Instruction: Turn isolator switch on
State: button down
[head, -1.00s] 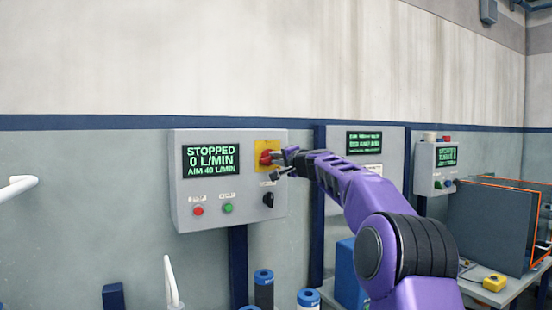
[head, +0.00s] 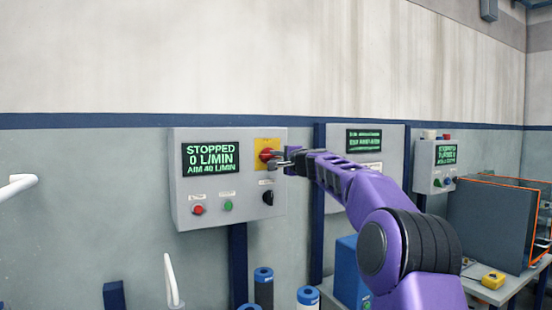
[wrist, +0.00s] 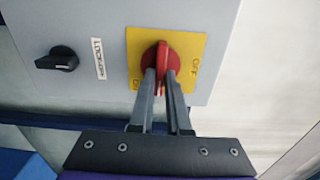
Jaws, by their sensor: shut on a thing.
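The isolator switch is a red rotary handle (wrist: 161,56) on a yellow square plate (wrist: 196,45). In the head view the red handle (head: 265,154) sits at the upper right of the grey control box (head: 244,202). My gripper (wrist: 160,76) is shut on the red handle, one finger on each side of its grip bar. In the wrist view the bar points toward my gripper, and lettering shows on the plate to either side. In the head view my gripper (head: 277,158) reaches the switch from the right and hides part of the plate.
A black selector knob (head: 268,197) sits below the switch. The box also has a red button (head: 198,210), a green button (head: 228,205) and a screen (head: 211,159) reading STOPPED, 0 L/MIN, AIM 40 L/MIN. A second panel (head: 389,151) stands right, behind my arm.

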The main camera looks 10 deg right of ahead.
jog(key=c, duration=0.9)
grip_release()
jog(key=shift+s, duration=0.1)
jog(key=b+v, duration=0.8)
jog(key=v, duration=0.9)
jog(key=shift+s, duration=0.15)
